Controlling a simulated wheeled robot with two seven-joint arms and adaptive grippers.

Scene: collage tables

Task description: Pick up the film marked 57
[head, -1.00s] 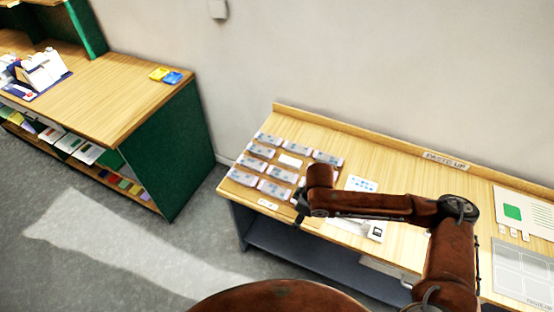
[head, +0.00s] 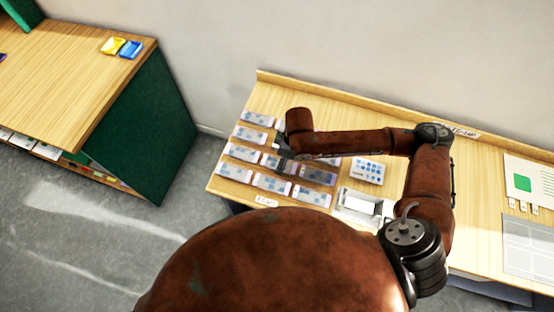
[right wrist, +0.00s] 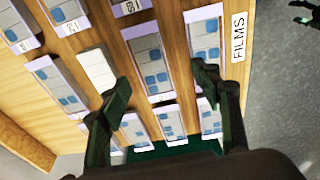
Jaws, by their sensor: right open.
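Several pale films with blue squares lie in rows on the left part of the wooden table (head: 345,100). One film (head: 271,183) is in the front row, and another (head: 260,118) is at the back. My right gripper (head: 283,150) is above the rows, partly hidden by its arm. In the right wrist view its fingers (right wrist: 155,85) are open and empty, with a film (right wrist: 152,62) between and beyond them. Some number tags show, but I cannot make out 57. A small dark shape at that view's top right looks like my left gripper (right wrist: 304,14).
A "FILMS" label (right wrist: 238,36) is at the table's edge. A blue-dotted card (head: 368,171) and a pale tray (head: 344,208) lie right of the films. A green-sided cabinet (head: 150,125) stands left, across a floor gap.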

